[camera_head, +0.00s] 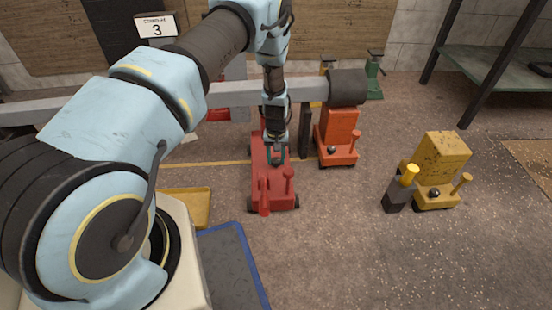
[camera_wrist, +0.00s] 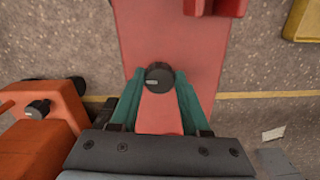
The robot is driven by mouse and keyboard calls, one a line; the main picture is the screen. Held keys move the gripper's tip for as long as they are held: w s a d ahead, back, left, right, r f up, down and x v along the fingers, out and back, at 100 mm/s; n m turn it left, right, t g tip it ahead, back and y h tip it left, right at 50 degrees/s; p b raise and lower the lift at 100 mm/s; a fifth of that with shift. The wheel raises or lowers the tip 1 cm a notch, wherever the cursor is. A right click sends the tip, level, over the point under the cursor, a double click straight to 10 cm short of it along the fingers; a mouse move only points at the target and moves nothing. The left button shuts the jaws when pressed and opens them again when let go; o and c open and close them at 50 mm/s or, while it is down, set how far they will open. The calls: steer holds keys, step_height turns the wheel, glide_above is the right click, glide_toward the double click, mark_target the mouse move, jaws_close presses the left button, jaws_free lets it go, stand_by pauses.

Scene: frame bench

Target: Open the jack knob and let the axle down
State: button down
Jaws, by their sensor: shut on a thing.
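The red floor jack (camera_head: 262,183) stands on the floor under my arm; its red body fills the middle of the wrist view (camera_wrist: 205,50). Its black knob (camera_wrist: 159,78) has a pale mark on top, lying roughly crosswise in the wrist view. My gripper (camera_wrist: 160,84), with teal fingers, points down and is shut on the knob, one finger at each side. It also shows over the jack in the head view (camera_head: 275,157). The grey axle (camera_head: 240,92) runs across behind, ending in a dark drum (camera_head: 348,88). My arm hides part of the axle and the jack's lifting end.
An orange jack (camera_head: 339,138) stands under the drum, just right of the red jack. A yellow jack (camera_head: 436,172) stands at right beside a dark post with a yellow top (camera_head: 400,190). A yellow tray (camera_head: 187,207) lies left. The floor between the orange and yellow jacks is clear.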

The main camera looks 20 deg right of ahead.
mark_target(276, 161)
steer(key=shift+c, duration=1.9)
jaws_free()
step_height(276, 161, up, 11)
steer(key=p, duration=0.3)
steer(key=shift+f, duration=0.1)
